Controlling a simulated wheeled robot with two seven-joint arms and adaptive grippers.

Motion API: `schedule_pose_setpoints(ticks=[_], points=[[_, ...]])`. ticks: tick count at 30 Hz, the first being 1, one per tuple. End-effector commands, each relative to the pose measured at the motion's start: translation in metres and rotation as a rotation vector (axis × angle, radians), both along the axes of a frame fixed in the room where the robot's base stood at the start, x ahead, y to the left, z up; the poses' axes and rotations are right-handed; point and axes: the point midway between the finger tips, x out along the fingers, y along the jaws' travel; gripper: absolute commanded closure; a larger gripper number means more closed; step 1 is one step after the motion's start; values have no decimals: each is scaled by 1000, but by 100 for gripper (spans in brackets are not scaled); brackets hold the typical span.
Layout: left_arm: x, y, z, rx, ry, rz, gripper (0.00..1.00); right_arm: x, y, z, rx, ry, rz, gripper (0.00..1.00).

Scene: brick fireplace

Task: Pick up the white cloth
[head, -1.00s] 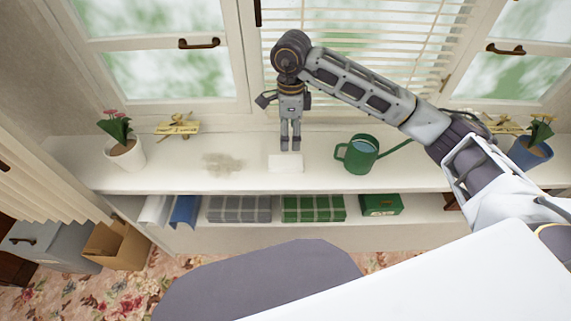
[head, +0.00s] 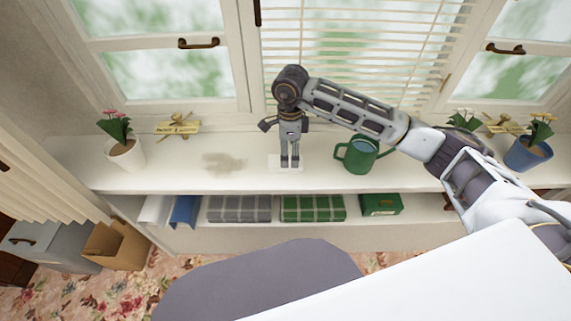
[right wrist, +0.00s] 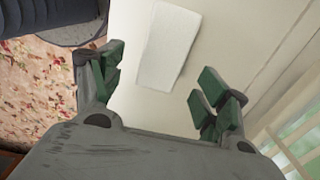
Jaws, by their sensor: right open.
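The white cloth (head: 277,170) is a small flat rectangle on the white window shelf, partly hidden behind my right gripper in the head view. In the right wrist view the cloth (right wrist: 168,47) lies flat ahead, between the lines of the two fingers. My right gripper (head: 290,166) points down over the cloth. It is open and empty, with its green finger pads (right wrist: 158,90) apart on either side. Whether the fingertips touch the cloth cannot be told. My left gripper is not in view.
A green watering can (head: 361,155) stands right of the gripper, under my right forearm. A brownish smudge (head: 222,163) lies to the left on the shelf (head: 240,184). Potted flowers (head: 125,153) stand at the left, and a blue pot (head: 528,153) at the right. Folded plaid cloths (head: 240,209) lie below.

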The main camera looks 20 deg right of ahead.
Motion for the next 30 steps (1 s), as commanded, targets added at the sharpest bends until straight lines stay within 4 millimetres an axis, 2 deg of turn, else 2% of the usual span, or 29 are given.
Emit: schedule_pose_setpoints(ticks=[5,18,30], points=[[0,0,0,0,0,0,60,0,1,-6,1,2,0,25],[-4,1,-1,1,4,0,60,2,2,-49,-1,1,-1,25],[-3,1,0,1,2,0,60,2,3,-52,0,0,0,25]])
